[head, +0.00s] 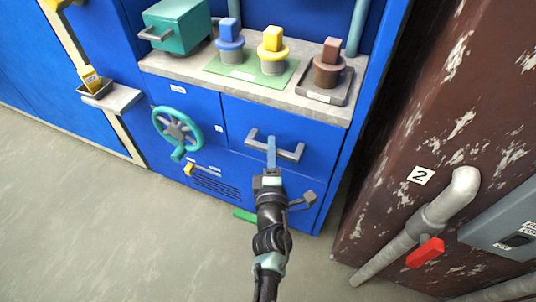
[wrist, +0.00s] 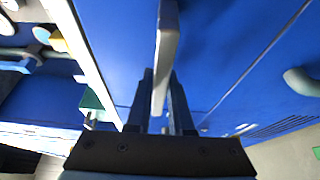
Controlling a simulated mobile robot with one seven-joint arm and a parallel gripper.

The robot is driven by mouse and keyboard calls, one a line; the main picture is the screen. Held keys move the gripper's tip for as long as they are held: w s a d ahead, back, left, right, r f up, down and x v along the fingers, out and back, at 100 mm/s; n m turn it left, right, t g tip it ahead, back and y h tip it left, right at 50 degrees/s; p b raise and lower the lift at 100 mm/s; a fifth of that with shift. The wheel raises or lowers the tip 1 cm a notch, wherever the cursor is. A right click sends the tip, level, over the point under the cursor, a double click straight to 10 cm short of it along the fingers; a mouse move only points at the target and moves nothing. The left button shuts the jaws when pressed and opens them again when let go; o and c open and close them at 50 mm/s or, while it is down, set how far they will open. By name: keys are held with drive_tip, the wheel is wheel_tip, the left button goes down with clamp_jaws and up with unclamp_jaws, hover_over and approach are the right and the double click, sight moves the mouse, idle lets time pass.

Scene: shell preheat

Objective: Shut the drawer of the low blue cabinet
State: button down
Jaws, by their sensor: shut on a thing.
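The low blue cabinet (head: 210,140) stands at the centre of the head view under a grey counter. Its drawer front (head: 315,137) is at the upper right of the cabinet and carries a grey bar handle (head: 291,154). The drawer front looks nearly flush with the cabinet; any small gap is hard to tell. My gripper (head: 271,150) is at the middle of the handle, shut on it. In the wrist view the handle (wrist: 166,50) runs between the two dark fingers of my gripper (wrist: 161,85). The fingers hide part of the handle.
A teal handwheel (head: 178,130), a yellow lever (head: 203,170) and a vent are on the cabinet's front. Several knobbed blocks and a teal box (head: 180,28) stand on the counter (head: 200,70). A rusty brown wall with a grey pipe (head: 430,220) is close on the right. The left floor is clear.

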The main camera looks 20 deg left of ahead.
drive_tip(key=shift+w+d, duration=0.1)
drive_tip(key=shift+w, duration=0.05)
drive_tip(key=c, duration=0.8)
unclamp_jaws()
drive_tip(key=p+v, duration=0.3)
drive_tip(key=v, duration=1)
